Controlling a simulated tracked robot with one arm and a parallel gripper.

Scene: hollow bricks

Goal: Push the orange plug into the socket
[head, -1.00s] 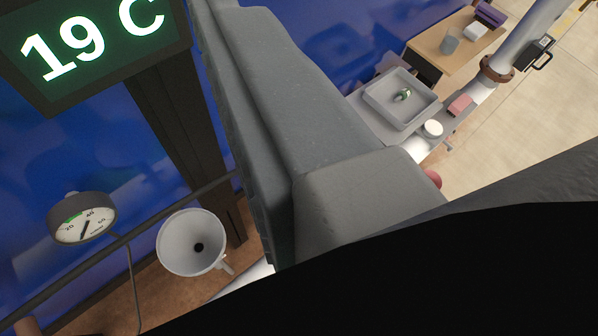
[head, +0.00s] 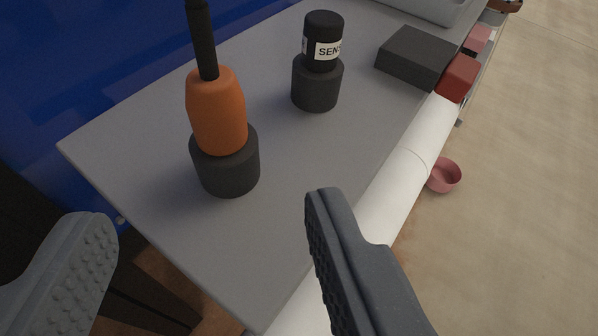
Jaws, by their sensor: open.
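The orange plug (head: 217,112) stands upright with a black cable (head: 201,40) rising from its top. Its lower end is at the dark round socket (head: 226,168), which stands on the grey shelf (head: 135,160). How deep the plug sits in the socket is hidden. My gripper (head: 206,208) is open and empty, its two fingers wide apart at the lower left and lower middle. In the picture the plug is above the gap between the fingers, and neither finger touches it.
A black cylinder labelled "SENS" (head: 323,42) stands in a second dark holder (head: 317,85) to the right of the plug. Further right are a dark box (head: 416,57), a red block (head: 458,78) and a grey tray (head: 425,6). A white pipe (head: 395,185) runs along the shelf's front. A pink bowl (head: 444,175) is beyond it.

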